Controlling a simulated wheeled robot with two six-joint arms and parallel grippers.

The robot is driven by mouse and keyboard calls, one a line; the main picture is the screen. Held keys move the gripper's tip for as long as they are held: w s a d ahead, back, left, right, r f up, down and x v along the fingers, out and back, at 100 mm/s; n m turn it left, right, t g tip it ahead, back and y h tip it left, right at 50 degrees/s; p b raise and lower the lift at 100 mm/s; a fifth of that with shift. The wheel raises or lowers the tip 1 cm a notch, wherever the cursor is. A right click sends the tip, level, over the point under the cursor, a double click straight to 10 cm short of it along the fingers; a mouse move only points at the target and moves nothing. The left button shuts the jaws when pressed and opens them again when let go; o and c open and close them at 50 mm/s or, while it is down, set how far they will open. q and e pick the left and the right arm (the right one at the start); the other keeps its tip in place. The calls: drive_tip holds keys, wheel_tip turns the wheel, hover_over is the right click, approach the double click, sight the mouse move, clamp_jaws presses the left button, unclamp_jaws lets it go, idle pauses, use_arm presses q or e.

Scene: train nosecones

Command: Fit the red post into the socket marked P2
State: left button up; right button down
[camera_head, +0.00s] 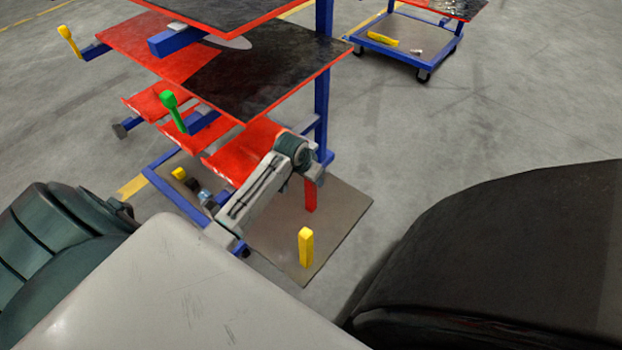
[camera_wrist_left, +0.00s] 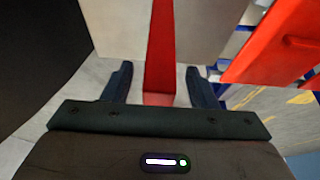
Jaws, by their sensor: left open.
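The red post (camera_head: 310,196) stands upright on the brown base mat of the blue rack in the head view. In the left wrist view the red post (camera_wrist_left: 160,50) shows between the two fingers of my left gripper (camera_wrist_left: 158,84), which is open. One finger is on each side of the post, with a gap to each. In the head view my left gripper is mostly hidden behind its wrist, close above and beside the post. No P2 marking is readable, so I cannot tell which blue socket is P2. My right gripper is not in view.
A yellow post (camera_head: 305,247) stands on the mat (camera_head: 345,212) nearer to me. A green post (camera_head: 171,102) and another yellow post (camera_head: 68,40) stand at blue bar ends. A blue cart (camera_head: 385,50) stands farther back.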

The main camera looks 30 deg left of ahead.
use_arm(q)
drive_tip(key=x, duration=0.2)
drive_tip(key=shift+w+f, duration=0.1)
drive_tip(key=shift+f, duration=0.15)
drive_tip(key=shift+c, duration=0.4)
clamp_jaws()
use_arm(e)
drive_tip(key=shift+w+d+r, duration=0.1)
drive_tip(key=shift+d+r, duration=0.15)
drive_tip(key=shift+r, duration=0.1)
use_arm(q)
drive_tip(key=shift+r, duration=0.1)
